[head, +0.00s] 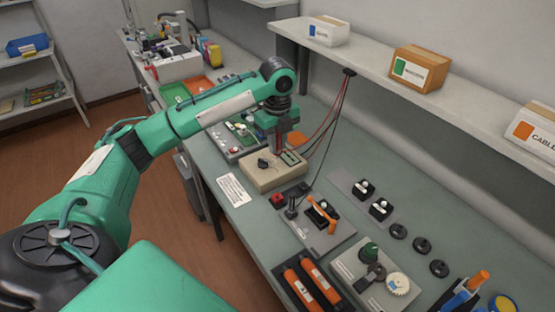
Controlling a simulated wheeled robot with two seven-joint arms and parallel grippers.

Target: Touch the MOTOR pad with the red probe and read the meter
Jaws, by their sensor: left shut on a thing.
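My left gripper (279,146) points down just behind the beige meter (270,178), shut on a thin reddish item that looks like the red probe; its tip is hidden. The meter lies on the bench with a dark knob and a small greenish display, whose reading is too small to make out. Red and black leads (328,125) run from a dark clip under the shelf down near the gripper and meter. A grey board (228,146) with small parts lies behind the meter, partly hidden by my arm. I cannot make out which pad is labelled MOTOR. My right gripper is out of view.
A white printed card (233,190) lies left of the meter. In front are a red block (278,200), a grey plate (325,241) with an orange-handled part, and orange cartridges (305,287). A shelf (375,87) with boxes overhangs the bench's back. Coloured trays (198,84) stand farther off.

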